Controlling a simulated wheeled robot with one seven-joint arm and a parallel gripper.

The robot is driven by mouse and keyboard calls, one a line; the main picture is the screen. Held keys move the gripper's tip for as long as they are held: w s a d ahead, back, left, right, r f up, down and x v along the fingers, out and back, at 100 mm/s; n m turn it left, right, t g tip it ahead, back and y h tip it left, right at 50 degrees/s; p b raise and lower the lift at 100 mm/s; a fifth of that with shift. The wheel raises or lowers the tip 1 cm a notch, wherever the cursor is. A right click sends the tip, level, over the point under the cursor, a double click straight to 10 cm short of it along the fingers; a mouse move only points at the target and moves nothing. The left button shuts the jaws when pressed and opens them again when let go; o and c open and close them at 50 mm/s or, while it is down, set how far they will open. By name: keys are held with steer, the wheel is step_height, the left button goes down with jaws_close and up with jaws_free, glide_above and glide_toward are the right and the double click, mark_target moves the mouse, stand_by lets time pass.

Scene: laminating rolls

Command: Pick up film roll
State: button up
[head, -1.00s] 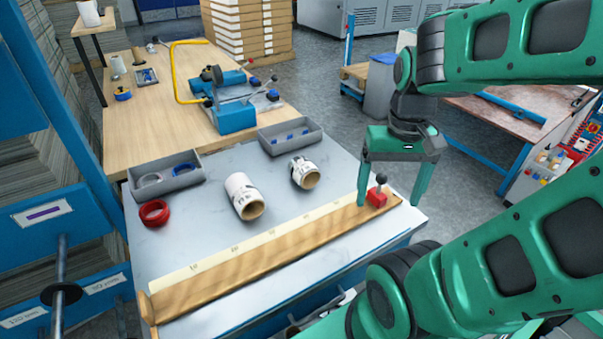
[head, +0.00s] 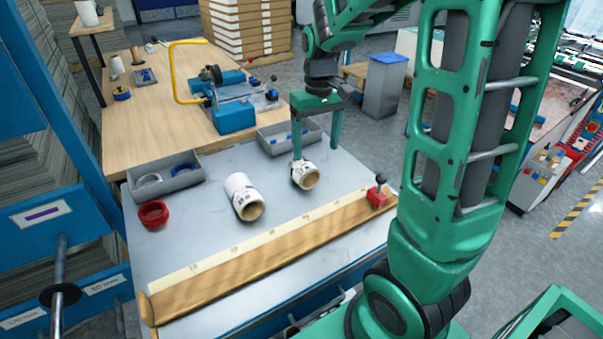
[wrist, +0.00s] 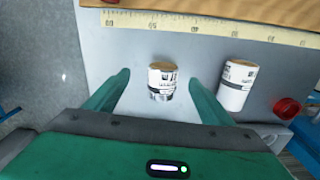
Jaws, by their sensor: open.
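Two white film rolls with brown cores and printed labels lie on the grey tabletop. The shorter roll (head: 303,174) is on the right, and the longer roll (head: 241,195) is to its left. My gripper (head: 317,153) is open and empty above the shorter roll, and its near finger covers part of that roll in the head view. In the wrist view the shorter roll (wrist: 162,82) shows between the two open fingers (wrist: 161,76). The longer roll (wrist: 236,86) is outside the right finger there. I cannot tell the exact height of the fingertips above the table.
A wooden ruler board (head: 265,250) with a red knobbed block (head: 376,196) runs along the front. A red ring (head: 153,214) and two grey trays, left (head: 185,180) and right (head: 270,146), sit around the rolls. A blue machine (head: 236,115) stands on the wooden table behind.

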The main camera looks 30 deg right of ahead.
mark_target(304, 164)
steer(key=w, duration=0.2)
steer(key=w+a+f, duration=0.1)
steer(key=shift+w+a+n, duration=0.1)
steer(key=shift+n, duration=0.3)
steer(key=shift+w+a+f, duration=0.1)
steer(key=shift+w+f, duration=0.1)
steer(key=shift+f, duration=0.1)
step_height(304, 164, down, 5)
steer(key=shift+f, duration=0.2)
steer(key=shift+w+d+f, duration=0.1)
steer(key=shift+w+f, duration=0.05)
steer(key=shift+f, duration=1.15)
steer(key=shift+w+d+f, duration=0.1)
steer(key=shift+f, duration=1.2)
steer(key=c, duration=1.3)
steer(key=shift+r, duration=0.15)
